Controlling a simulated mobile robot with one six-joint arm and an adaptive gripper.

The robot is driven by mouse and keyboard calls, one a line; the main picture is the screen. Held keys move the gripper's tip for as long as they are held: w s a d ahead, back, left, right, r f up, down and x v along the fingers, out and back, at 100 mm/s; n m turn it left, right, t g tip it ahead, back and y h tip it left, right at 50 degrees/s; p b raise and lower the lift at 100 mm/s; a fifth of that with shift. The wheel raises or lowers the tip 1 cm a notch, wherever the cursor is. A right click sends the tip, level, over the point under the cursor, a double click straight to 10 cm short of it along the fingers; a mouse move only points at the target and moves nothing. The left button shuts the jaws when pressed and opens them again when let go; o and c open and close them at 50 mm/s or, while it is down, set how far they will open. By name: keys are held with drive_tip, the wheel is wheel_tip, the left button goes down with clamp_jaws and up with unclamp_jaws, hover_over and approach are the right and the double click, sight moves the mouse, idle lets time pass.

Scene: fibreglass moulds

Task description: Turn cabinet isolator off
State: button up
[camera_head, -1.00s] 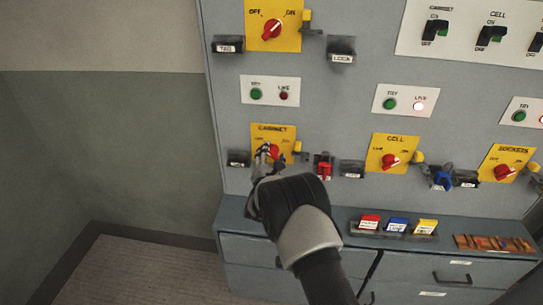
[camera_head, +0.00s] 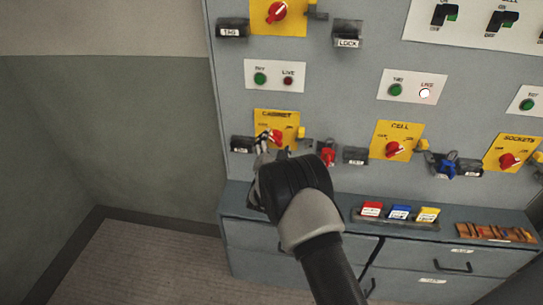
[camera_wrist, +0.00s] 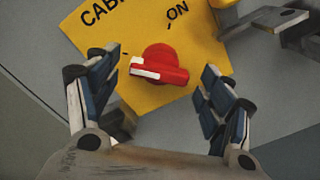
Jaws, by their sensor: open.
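The cabinet isolator is a red rotary knob (camera_wrist: 160,67) with a white pointer mark, on a yellow plate (camera_wrist: 140,100) lettered CABINET and ON. In the wrist view the white mark points left, away from ON. In the head view the same knob (camera_head: 276,136) sits at the lower left of the panel, partly behind my gripper (camera_head: 268,144). My gripper (camera_wrist: 160,100) is open, its blue-padded fingers either side of the knob's near side. A gap shows between each finger and the knob, so they look apart from it.
The CELL isolator (camera_head: 394,149) and SOCKETS isolator (camera_head: 508,160) are to the right. A red lock (camera_head: 327,156) hangs just right of the cabinet plate. Red, blue and yellow tags (camera_head: 399,212) lie on the ledge below. Open floor (camera_head: 140,265) is at left.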

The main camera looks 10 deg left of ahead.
drive_tip(key=s, duration=1)
drive_tip(key=shift+a, duration=0.15)
drive_tip(key=shift+s, duration=0.1)
drive_tip(key=d+r+m+g+y, duration=0.25)
drive_tip(key=r+m, duration=0.35)
drive_tip(key=r, duration=0.4)
drive_tip(key=s+d+r+m+g, duration=0.4)
drive_tip(key=s+d+r+m, duration=0.3)
drive_tip(key=s+r, duration=0.15)
drive_tip(key=s+d+m+g, duration=0.2)
drive_tip(key=s+d+m, duration=0.2)
drive_tip(key=s, duration=0.7)
drive_tip(key=s+d+m+g+h, duration=0.1)
drive_tip(key=s+d+m, duration=0.4)
drive_tip(key=s, duration=0.6)
drive_tip(key=s+d+m+g+h, duration=0.1)
drive_tip(key=s+d+m+g, duration=0.3)
drive_tip(key=s, duration=0.8)
drive_tip(key=shift+d+f+m, duration=0.3)
drive_tip(key=shift+f+m, duration=0.1)
